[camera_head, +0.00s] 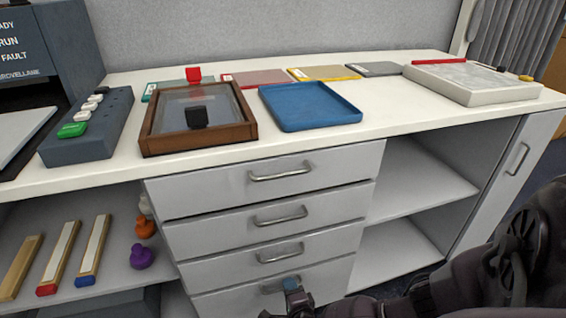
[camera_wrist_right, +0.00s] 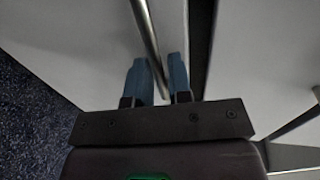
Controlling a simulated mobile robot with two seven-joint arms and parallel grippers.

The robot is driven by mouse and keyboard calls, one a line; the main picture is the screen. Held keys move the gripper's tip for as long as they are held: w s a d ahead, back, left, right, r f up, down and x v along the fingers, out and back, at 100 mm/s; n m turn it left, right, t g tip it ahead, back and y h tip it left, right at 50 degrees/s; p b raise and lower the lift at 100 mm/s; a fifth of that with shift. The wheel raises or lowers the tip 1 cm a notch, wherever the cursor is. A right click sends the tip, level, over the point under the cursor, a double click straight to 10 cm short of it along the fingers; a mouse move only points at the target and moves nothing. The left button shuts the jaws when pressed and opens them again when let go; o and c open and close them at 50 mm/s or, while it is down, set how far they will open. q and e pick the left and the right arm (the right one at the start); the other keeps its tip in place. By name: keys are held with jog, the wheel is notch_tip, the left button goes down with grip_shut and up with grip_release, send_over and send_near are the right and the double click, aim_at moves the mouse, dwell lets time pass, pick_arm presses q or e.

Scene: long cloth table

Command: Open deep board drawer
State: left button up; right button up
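A grey cabinet under the table has a stack of several drawers, each with a metal bar handle. The lowest visible drawer (camera_head: 325,282) looks closed, with its front in line with those above. My right gripper (camera_head: 290,285), with blue fingers, is at this drawer's handle (camera_head: 270,289), partly covering it. My left gripper is not in view.
Higher drawers with handles (camera_head: 281,172) are above. Open shelves (camera_head: 415,190) and a tall door (camera_head: 508,180) are to the right; a shelf with bars and figures is left. The tabletop holds a wooden-framed box (camera_head: 158,145), a blue tray (camera_head: 310,107) and a white board (camera_head: 480,88).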

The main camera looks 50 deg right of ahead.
jog(key=shift+w+d, duration=0.1)
jog(key=shift+w, duration=0.05)
grip_shut()
